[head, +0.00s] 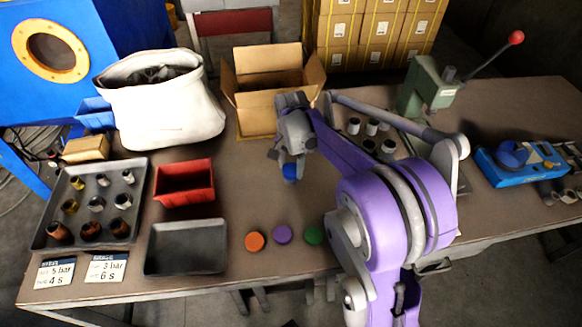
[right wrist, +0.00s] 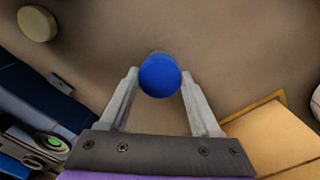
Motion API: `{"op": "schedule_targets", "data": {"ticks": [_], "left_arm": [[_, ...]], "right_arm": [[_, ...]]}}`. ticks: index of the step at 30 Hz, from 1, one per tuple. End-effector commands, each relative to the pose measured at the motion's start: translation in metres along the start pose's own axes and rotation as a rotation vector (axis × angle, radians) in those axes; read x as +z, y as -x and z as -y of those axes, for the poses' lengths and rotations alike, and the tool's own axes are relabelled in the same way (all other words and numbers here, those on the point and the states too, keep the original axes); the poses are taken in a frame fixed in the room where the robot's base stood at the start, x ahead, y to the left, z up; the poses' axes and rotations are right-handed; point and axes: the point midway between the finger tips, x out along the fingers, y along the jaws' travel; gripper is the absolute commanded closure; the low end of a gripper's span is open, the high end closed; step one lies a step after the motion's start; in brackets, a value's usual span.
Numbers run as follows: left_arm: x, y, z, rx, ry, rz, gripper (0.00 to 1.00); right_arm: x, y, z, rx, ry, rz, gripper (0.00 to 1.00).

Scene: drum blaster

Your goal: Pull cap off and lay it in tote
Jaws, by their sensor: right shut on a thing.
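My right gripper (head: 289,168) is shut on a blue cap (head: 290,173) above the middle of the table. In the right wrist view the blue cap (right wrist: 160,77) sits between the two fingertips (right wrist: 158,82). A small greyish edge shows just behind the cap; I cannot tell whether it is a part still joined to it. A red bin (head: 184,166) and a shallow grey tray (head: 187,270) stand left of the gripper, both empty; which one is the tote I cannot tell. My left gripper is not in view.
Orange (head: 255,241), purple (head: 282,234) and green (head: 313,235) discs lie near the front edge. A dark tray (head: 75,178) of several cylinders is at left. An open cardboard box (head: 264,97) and a white sack (head: 170,115) stand behind. A green press (head: 425,88) is at right.

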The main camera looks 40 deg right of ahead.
Motion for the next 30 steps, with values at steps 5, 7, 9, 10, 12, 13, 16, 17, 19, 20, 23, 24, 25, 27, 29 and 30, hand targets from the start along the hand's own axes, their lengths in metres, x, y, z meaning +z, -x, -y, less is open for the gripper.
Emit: {"op": "schedule_targets", "data": {"ticks": [5, 7, 9, 10, 12, 13, 16, 17, 19, 20, 23, 24, 25, 27, 29, 30], "left_arm": [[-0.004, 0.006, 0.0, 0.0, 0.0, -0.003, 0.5], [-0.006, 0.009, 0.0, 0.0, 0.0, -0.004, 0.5], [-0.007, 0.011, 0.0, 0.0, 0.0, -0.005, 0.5], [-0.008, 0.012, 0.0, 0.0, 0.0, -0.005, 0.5], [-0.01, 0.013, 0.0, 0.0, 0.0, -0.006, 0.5], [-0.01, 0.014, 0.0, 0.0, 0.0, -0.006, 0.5], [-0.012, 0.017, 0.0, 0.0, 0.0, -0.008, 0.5], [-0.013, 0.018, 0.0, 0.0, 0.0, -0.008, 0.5], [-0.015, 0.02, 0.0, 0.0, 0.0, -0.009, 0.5], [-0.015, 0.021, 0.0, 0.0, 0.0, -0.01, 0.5], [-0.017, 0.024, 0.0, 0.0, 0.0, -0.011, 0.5], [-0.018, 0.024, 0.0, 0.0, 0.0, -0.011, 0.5], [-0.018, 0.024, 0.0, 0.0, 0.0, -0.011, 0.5], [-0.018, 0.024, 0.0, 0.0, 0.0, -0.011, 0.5], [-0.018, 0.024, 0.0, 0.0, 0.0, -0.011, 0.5], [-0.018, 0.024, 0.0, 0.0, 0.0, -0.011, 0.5]], "right_arm": [[0.0, 0.011, 0.0, 0.0, 0.0, 0.0, 0.92], [0.0, 0.015, 0.0, 0.0, 0.0, 0.0, 0.92], [0.0, 0.018, 0.0, 0.0, 0.0, 0.0, 0.92], [0.0, 0.02, 0.0, 0.0, 0.0, 0.0, 0.92], [0.0, 0.023, 0.0, 0.0, 0.0, 0.0, 0.92], [0.0, 0.025, 0.0, 0.0, 0.0, 0.0, 0.92], [0.0, 0.029, 0.0, 0.0, 0.0, 0.0, 0.92], [0.0, 0.031, 0.0, 0.0, 0.0, 0.0, 0.92], [0.0, 0.034, 0.0, 0.0, 0.0, 0.0, 0.92], [0.0, 0.036, 0.0, 0.0, 0.0, 0.0, 0.92], [0.0, 0.04, 0.0, 0.0, 0.0, 0.0, 0.92], [0.0, 0.042, 0.0, 0.0, 0.0, 0.0, 0.92], [0.0, 0.042, 0.0, 0.0, 0.0, 0.0, 0.92], [0.0, 0.042, 0.0, 0.0, 0.0, 0.0, 0.92], [0.0, 0.042, 0.0, 0.0, 0.0, 0.0, 0.92], [0.0, 0.042, 0.0, 0.0, 0.0, 0.0, 0.92]]}}
